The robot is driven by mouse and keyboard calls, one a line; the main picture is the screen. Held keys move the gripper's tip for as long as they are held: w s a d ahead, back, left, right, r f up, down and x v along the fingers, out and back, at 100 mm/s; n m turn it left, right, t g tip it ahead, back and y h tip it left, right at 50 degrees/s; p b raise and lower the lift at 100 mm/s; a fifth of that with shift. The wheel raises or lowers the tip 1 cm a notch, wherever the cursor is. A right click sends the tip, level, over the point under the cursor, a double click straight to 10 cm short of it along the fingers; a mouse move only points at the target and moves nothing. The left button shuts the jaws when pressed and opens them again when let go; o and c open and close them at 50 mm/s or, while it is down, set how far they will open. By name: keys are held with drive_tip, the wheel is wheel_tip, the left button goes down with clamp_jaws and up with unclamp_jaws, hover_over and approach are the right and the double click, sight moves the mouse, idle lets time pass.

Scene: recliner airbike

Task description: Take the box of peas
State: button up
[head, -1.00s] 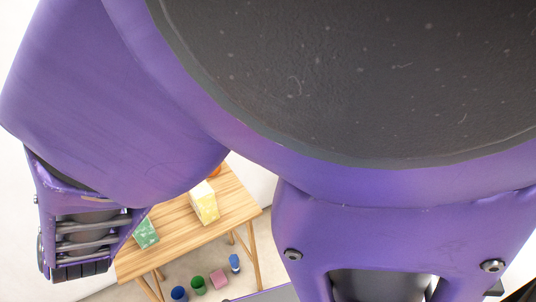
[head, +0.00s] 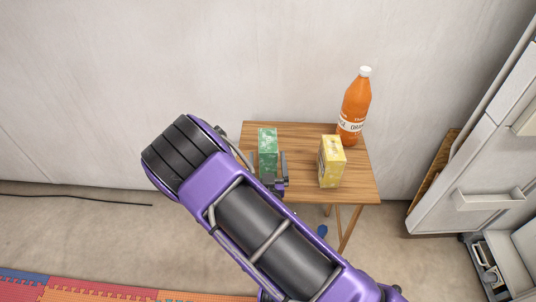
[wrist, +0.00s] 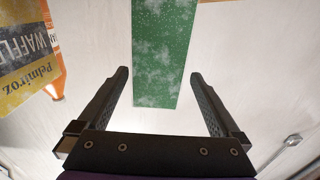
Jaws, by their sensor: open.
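A green box (head: 268,141), which I take to be the box of peas, stands upright on the left part of a small wooden table (head: 310,133). My gripper (head: 268,162) is at its near side, with one finger showing to each side of it. In the wrist view, the green box (wrist: 162,45) shows ahead, in the gap between the open fingers of my gripper (wrist: 158,76). The fingers look open and hold nothing. I cannot tell whether the fingertips overlap the box in depth. My gripper partly hides the box's lower part in the head view.
A yellow waffle box (head: 331,163) stands to the right on the table, apart from my gripper; it also shows in the wrist view (wrist: 25,55). An orange juice bottle (head: 354,105) stands behind it. A wall (head: 220,60) is behind the table. White drawers (head: 480,160) are at right.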

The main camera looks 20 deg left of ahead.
drive_tip(key=x, duration=0.5)
drive_tip(key=shift+d, duration=0.2)
clamp_jaws()
